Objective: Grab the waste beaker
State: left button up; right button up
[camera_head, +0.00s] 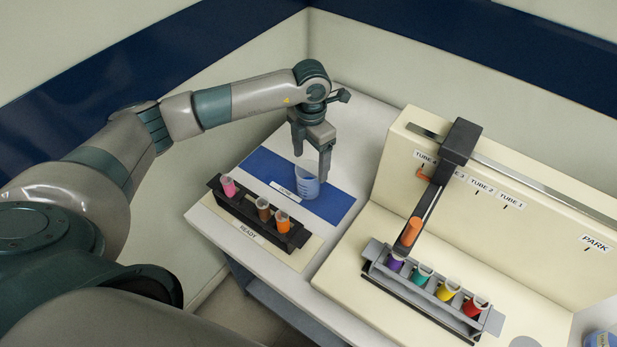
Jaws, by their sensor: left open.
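A translucent blue beaker (307,187) stands upright on the blue mat (338,205) with the DONE label. No waste label is readable on it. My left gripper (312,165) points down at this beaker from above. Its jaws are open, with one finger at the far left of the rim and the other at the right, overlapping the beaker in the picture. I cannot tell if they touch it. Another container (601,341) with blue on it is cut off at the bottom right corner. My right gripper is not in view.
A black rack (246,213) with pink, brown and orange tubes stands on the READY mat (300,256), close in front of the beaker. A cream machine (492,254) at the right has a slanted arm and a grey rack (385,269) of several coloured tubes. The white table's back is clear.

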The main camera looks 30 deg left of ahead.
aim_at(310, 171)
pick_arm(q)
jog(key=shift+f+p, duration=0.35)
jog(key=shift+f, duration=1.3)
jog(key=shift+s+f+p, duration=0.1)
jog(key=shift+f+p, duration=0.6)
jog(key=shift+p, duration=0.2)
notch_tip(310, 171, down, 3)
jog(key=shift+a+p, duration=0.15)
jog(key=shift+p, duration=0.55)
jog(key=shift+f, duration=0.35)
jog(key=shift+c, duration=0.4)
jog(key=c, duration=1.1)
